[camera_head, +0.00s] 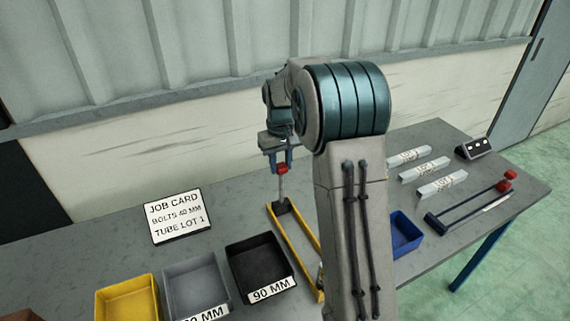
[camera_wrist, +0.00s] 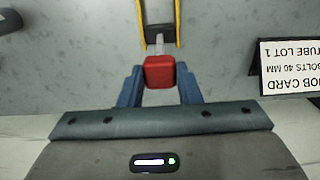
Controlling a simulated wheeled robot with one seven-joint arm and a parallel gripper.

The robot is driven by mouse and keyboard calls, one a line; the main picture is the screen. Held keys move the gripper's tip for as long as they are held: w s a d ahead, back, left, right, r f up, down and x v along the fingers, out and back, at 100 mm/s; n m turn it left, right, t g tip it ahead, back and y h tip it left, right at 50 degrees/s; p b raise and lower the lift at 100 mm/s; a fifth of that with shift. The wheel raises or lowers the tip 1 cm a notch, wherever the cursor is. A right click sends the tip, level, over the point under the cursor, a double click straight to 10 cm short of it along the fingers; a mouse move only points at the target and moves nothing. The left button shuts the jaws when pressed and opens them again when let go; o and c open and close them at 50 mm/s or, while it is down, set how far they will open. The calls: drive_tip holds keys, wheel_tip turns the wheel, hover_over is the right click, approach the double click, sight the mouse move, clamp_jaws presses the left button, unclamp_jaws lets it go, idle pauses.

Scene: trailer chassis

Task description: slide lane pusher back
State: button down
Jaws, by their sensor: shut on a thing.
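My gripper (camera_head: 275,161) has its blue fingers closed on a red knob (camera_head: 283,169). The knob tops a thin grey post (camera_head: 281,188) that rises from a dark pusher block (camera_head: 281,207). The block sits at the far end of a yellow-railed lane (camera_head: 309,265). In the wrist view the red knob (camera_wrist: 159,71) lies between the fingertips (camera_wrist: 160,85), with the dark block (camera_wrist: 157,35) and yellow rails beyond it. My arm hides part of the lane in the head view.
Yellow (camera_head: 127,299), grey (camera_head: 195,285) and black (camera_head: 262,268) bins stand left of the lane. A job card (camera_head: 178,216) stands behind them. Right of my arm are a blue bin (camera_head: 401,233), lot-marked grey bars (camera_head: 425,169) and a dark-blue fixture (camera_head: 464,208) with red knobs.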

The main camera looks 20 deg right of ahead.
drive_tip(key=shift+w+a+r, duration=0.1)
drive_tip(key=shift+w+r, duration=0.05)
drive_tip(key=shift+w, duration=0.05)
drive_tip(key=c, duration=1)
unclamp_jaws()
drive_tip(key=shift+w, duration=0.1)
drive_tip(key=shift+c, duration=0.2)
wheel_tip(320, 180, up, 14)
drive_tip(key=b, duration=0.1)
drive_tip(key=shift+f, duration=0.2)
